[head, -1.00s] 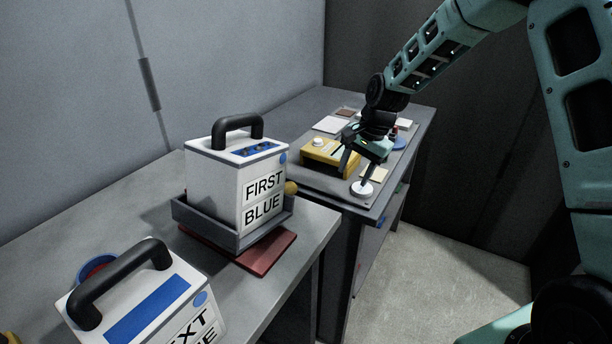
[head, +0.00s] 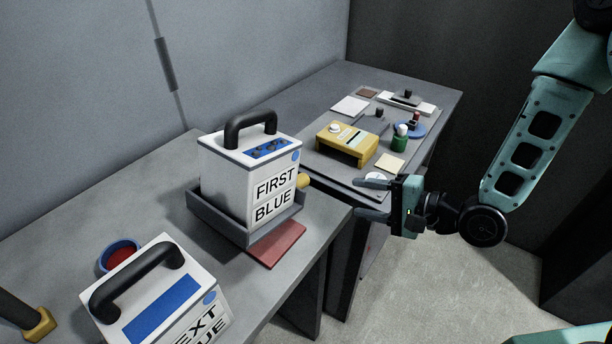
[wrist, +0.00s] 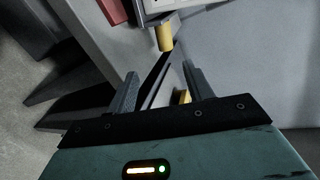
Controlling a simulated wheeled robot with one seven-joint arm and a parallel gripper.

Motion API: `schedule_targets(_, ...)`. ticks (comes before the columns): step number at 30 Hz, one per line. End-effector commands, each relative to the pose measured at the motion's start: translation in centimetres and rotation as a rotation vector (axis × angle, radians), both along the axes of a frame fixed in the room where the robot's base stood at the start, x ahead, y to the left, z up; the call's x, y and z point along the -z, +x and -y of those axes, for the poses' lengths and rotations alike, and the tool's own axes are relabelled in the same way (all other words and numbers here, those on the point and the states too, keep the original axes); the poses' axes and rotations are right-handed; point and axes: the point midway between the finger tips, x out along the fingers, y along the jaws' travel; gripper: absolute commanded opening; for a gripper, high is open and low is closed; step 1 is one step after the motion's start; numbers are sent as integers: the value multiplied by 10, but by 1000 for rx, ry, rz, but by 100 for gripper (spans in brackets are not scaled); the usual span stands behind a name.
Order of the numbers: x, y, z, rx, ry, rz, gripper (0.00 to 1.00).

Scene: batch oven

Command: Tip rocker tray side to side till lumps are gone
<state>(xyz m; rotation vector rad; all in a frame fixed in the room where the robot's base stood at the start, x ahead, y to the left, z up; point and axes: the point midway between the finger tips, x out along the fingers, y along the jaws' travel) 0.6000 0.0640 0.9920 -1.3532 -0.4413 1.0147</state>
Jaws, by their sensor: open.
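A white box marked FIRST BLUE (head: 231,178) with a black handle sits in a grey tray (head: 218,223) on the near bench. Its blue top window (head: 268,148) shows small dark lumps. A yellow knob (head: 304,181) sticks out at the tray's right side. My gripper (head: 373,198) is open and empty, to the right of the knob and apart from it, fingers pointing left. In the wrist view the yellow knob (wrist: 165,38) lies ahead of my gripper (wrist: 162,80), beyond the open fingertips. The tray's underside support is hidden.
A second box, partly marked NEXT (head: 165,295), stands at the front left beside a blue-rimmed red cup (head: 120,256). A red plate (head: 275,245) lies by the tray. The far bench holds a yellow stand (head: 347,143) and small items. A gap separates the benches.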

Motion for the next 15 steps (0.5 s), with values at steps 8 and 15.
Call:
schedule_targets(8, -1, 1, -3, 3, 46, 0, 52)
schedule_targets(15, 3, 8, -9, 1, 46, 2, 52)
